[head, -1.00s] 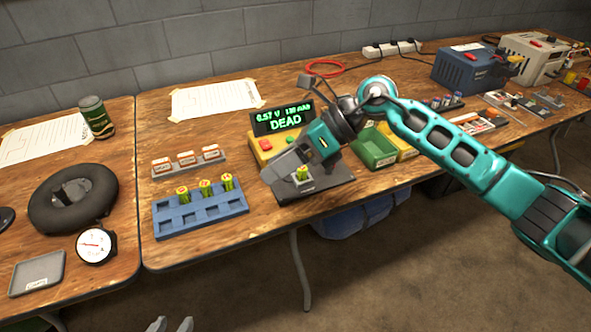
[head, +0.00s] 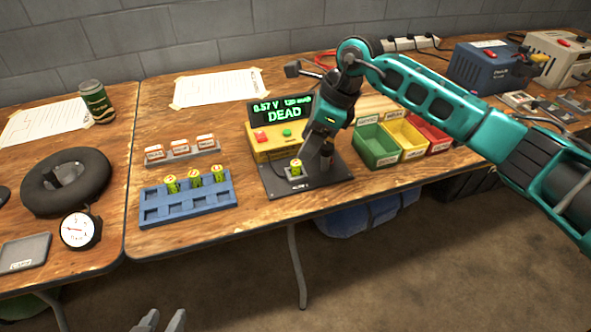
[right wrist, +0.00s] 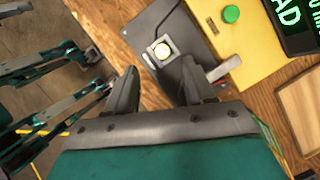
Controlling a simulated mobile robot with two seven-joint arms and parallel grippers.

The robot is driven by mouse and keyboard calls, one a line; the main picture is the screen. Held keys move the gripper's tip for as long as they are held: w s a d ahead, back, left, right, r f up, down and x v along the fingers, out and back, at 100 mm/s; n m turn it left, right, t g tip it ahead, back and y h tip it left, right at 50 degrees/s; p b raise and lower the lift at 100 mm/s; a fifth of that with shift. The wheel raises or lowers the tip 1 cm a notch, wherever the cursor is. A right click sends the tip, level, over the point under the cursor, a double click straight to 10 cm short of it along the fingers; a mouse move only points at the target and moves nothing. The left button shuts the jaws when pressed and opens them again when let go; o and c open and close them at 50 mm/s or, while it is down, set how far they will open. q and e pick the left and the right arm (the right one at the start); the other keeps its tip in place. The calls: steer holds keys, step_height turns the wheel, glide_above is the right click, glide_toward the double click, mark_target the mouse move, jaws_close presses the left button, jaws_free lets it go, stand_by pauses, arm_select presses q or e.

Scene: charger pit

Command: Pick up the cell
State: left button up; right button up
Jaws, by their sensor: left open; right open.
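A yellow-green cell (head: 296,166) stands upright in the small socket on the tester's dark plate (head: 328,178). In the right wrist view the cell (right wrist: 162,50) shows end-on, ahead of the fingertips and roughly in line with the gap. My right gripper (head: 318,155) is open, pointing down just right of the cell in the head view, and holds nothing. Its two spread fingers show in the right wrist view (right wrist: 157,82). My left gripper (head: 163,318) is open and empty at the bottom edge, in front of the table. The tester's display (head: 282,109) reads 0.57 V and DEAD.
A blue rack (head: 190,213) with several pockets holds three similar cells. The yellow tester box (head: 262,148) stands behind the plate. Green (head: 379,150), yellow and red bins stand to the right. A labelled strip (head: 183,157) lies behind the rack.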

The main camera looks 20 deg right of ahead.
mark_target(297, 163)
steer(key=x, duration=0.6)
steer(key=shift+w+f+b, duration=0.2)
steer(key=shift+f+b, duration=0.15)
steer(key=shift+f, duration=0.05)
jaws_close()
